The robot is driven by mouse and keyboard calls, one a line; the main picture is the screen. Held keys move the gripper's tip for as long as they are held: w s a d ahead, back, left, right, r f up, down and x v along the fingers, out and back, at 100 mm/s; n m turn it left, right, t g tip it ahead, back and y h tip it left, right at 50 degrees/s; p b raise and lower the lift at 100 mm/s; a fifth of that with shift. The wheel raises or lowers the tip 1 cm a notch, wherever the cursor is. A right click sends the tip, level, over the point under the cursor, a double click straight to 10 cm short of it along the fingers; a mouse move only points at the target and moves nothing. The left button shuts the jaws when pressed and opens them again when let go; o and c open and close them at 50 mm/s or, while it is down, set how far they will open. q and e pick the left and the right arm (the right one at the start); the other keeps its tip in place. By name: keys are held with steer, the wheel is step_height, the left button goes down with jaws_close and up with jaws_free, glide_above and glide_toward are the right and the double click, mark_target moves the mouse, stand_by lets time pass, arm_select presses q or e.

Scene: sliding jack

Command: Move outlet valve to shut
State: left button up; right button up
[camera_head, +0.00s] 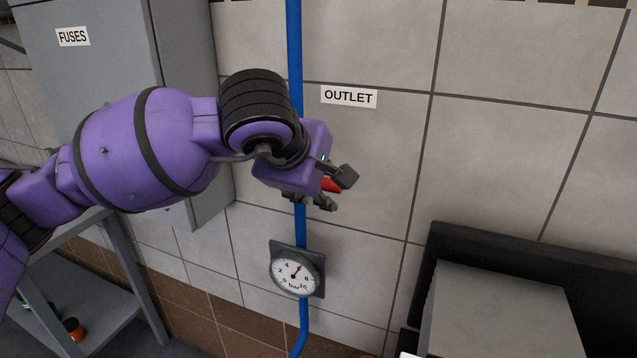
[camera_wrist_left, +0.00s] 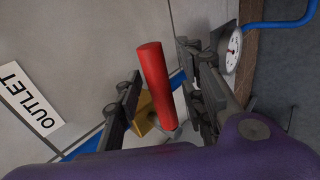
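The outlet valve's red handle (camera_wrist_left: 155,85) stands out from a brass body (camera_wrist_left: 145,112) on the blue pipe in the left wrist view. Only a small red piece of the handle (camera_head: 331,185) shows in the head view, behind my gripper. My left gripper (camera_head: 338,190) is at the valve, in front of the pipe. In the left wrist view my left gripper's fingers (camera_wrist_left: 162,92) are apart, one on each side of the red handle, with visible gaps. The OUTLET label (camera_head: 349,97) is on the wall above right of the gripper. My right gripper is not in view.
A pressure gauge (camera_head: 297,271) sits on the blue pipe (camera_head: 295,45) below the valve. A grey FUSES cabinet (camera_head: 190,60) is on the left, behind my arm. A grey box (camera_head: 500,315) stands at lower right. The tiled wall right of the valve is clear.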

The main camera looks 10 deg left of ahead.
arm_select(q)
steer(key=v, duration=1.1)
steer(key=shift+s+r, duration=0.25)
steer(key=shift+s, duration=0.05)
steer(key=shift+f, duration=0.1)
